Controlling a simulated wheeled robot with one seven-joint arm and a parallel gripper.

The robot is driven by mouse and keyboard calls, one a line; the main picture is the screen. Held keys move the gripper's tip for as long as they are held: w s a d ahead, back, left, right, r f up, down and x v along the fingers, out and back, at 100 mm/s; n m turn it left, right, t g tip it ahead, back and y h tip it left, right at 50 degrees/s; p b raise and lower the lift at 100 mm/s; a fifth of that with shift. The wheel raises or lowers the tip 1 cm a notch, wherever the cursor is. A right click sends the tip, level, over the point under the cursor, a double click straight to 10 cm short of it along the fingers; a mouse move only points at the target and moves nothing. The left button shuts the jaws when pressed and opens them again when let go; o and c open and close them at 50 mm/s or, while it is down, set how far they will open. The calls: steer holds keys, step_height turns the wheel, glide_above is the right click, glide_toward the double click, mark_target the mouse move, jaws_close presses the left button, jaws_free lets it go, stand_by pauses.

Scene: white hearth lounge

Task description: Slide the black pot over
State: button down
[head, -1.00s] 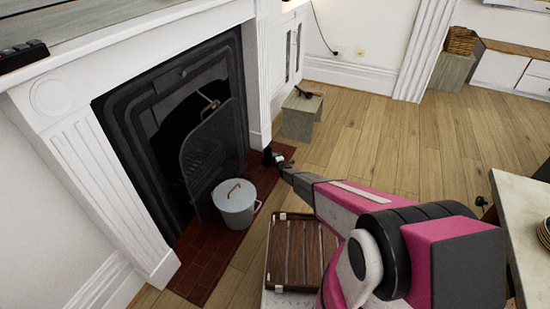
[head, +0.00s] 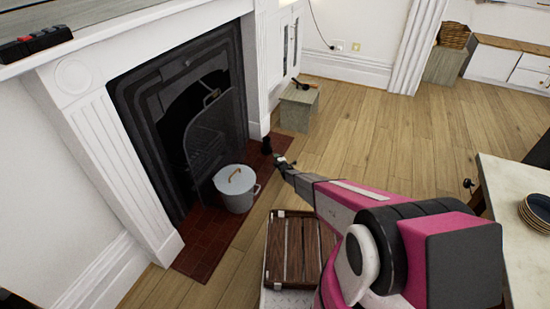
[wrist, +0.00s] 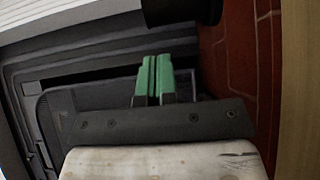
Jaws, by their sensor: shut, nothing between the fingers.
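The black pot (head: 266,145) is a small dark shape in the head view, at the far end of the red hearth by the white fireplace post. In the wrist view, a dark rounded body (wrist: 180,9), apparently the same pot, is cut off by the top edge. My gripper (head: 279,160) is just on the near side of the pot, low over the hearth. Its green fingers (wrist: 153,78) are pressed together with nothing between them. They point toward the dark body; I cannot tell whether they touch it.
A grey stool (head: 299,107) stands beyond the hearth. A marble-topped table (head: 500,190) is at right. The wooden floor (head: 400,130) between is open.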

steer(key=shift+s+d, duration=0.1)
steer(key=shift+s, duration=0.05)
steer(key=c, duration=1.6)
jaws_free()
steer(key=o, duration=0.5)
steer(key=shift+s+d+r, duration=0.1)
steer(key=shift+d+r, duration=0.05)
steer(key=shift+r, duration=0.2)
steer(key=s+d+r+m+g+h, duration=0.35)
steer(key=s+d+r+m, duration=0.35)
steer(key=r, duration=0.5)
steer(key=s+d+r+m+g+h, duration=0.2)
steer(key=s+d+r+m+h, duration=0.25)
steer(key=s+d+r, duration=0.55)
steer(key=s+d+r+m+g, duration=0.2)
steer(key=s+r+m+g, duration=0.1)
steer(key=s+r, duration=0.5)
steer(key=s+d+r+m+g, duration=0.3)
steer(key=s+r, duration=0.5)
steer(key=s, duration=0.7)
steer(key=s+d+r+m+g, duration=0.3)
steer(key=s+r+m, duration=0.3)
steer(key=s, duration=0.6)
step_height(320, 180, up, 3)
steer(key=shift+d+f+g, duration=0.1)
steer(key=shift+f+g, duration=0.1)
steer(key=shift+g, duration=0.55)
steer(key=shift+w, duration=0.1)
